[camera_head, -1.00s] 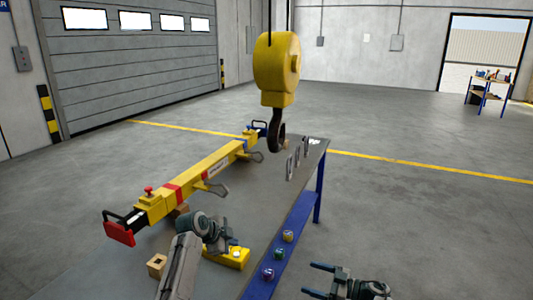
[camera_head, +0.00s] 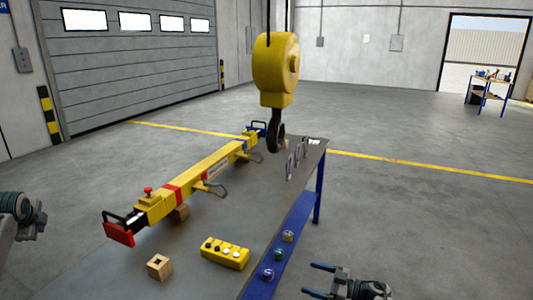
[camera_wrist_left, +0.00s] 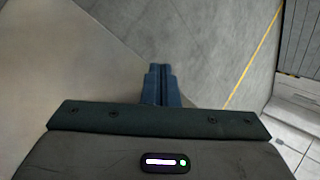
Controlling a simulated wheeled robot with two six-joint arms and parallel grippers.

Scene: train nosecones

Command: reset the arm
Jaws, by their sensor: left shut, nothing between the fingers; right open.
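My left arm enters at the left edge of the head view, left of the table and away from everything on it. In the left wrist view my left gripper (camera_wrist_left: 161,80) has its two fingers together with nothing between them, above bare floor. My right gripper (camera_head: 317,280) is open and empty at the bottom of the head view, right of the table's blue edge.
The grey table (camera_head: 225,205) holds a yellow lifting beam (camera_head: 190,180), a yellow button box (camera_head: 225,253), a wooden block (camera_head: 159,267) and metal shackles (camera_head: 291,168). A yellow crane hook block (camera_head: 277,75) hangs above. Small knobs (camera_head: 280,255) sit on the blue ledge (camera_head: 300,222).

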